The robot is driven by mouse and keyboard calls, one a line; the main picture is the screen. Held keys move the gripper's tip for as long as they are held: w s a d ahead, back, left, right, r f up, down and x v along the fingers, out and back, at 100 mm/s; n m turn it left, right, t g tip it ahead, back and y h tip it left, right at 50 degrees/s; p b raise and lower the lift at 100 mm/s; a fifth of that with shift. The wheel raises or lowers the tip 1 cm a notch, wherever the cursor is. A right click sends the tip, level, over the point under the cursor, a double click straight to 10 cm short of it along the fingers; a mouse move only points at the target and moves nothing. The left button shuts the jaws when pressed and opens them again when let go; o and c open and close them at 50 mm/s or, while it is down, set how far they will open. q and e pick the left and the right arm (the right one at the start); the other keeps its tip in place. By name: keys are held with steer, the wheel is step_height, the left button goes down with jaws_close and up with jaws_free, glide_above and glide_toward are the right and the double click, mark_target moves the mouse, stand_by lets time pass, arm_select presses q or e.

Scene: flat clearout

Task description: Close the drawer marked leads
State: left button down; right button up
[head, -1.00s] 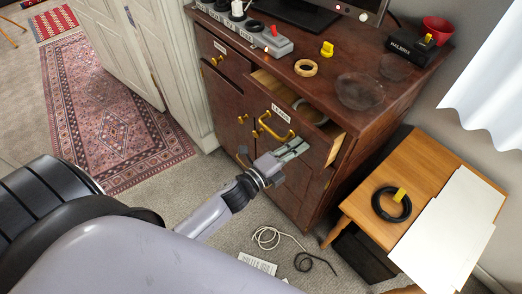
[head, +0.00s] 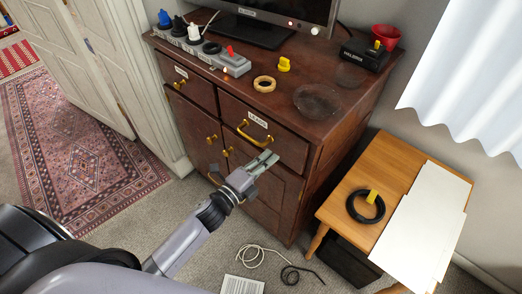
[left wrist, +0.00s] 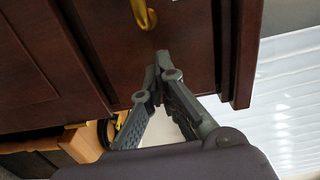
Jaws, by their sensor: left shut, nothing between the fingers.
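The drawer marked leads (head: 290,148) is the upper right drawer of the dark wooden cabinet. Its front looks flush or nearly flush with the cabinet, and its inside does not show. It bears a white label (head: 258,120) and a brass handle (head: 255,137). My left gripper (head: 270,158) is shut and empty, with its tips at the lower part of this drawer front, below and right of the handle. The left wrist view shows the shut fingertips (left wrist: 161,60) at the dark wood near the brass handle (left wrist: 144,14); contact is unclear. My right gripper is not in view.
The cabinet top (head: 290,95) carries a power strip (head: 205,50), monitor, wooden ring, glass dish (head: 317,100), black box and red cup. A small wooden table (head: 345,170) with a black coil and papers stands right. Cables lie on the carpet below.

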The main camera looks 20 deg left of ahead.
arm_select(q)
steer(key=b+v, duration=0.2)
steer(key=v, duration=0.8)
steer(key=s+a+f+n+g+y, duration=0.2)
steer(key=f+n, duration=0.2)
steer(key=f, duration=0.6)
steer(key=s+a+f+n+g+y, duration=0.1)
steer(key=s+f+n+g, duration=0.15)
steer(key=f, duration=0.65)
steer(key=s+a+f+n+g+y, duration=0.2)
steer(key=s+f+n, duration=0.15)
steer(key=f, duration=0.65)
steer(key=s+f+n+g, duration=0.4)
steer(key=s+f, duration=0.5)
steer(key=s, duration=0.3)
steer(key=s+d+f+n+g+y, duration=0.1)
steer(key=s+f+n+g, duration=0.4)
steer(key=s+f, duration=0.5)
steer(key=s, duration=0.3)
steer(key=shift+s+n, duration=0.15)
steer(key=shift+n, duration=0.15)
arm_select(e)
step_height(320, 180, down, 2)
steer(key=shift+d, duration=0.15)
arm_select(q)
steer(key=shift+g, duration=0.25)
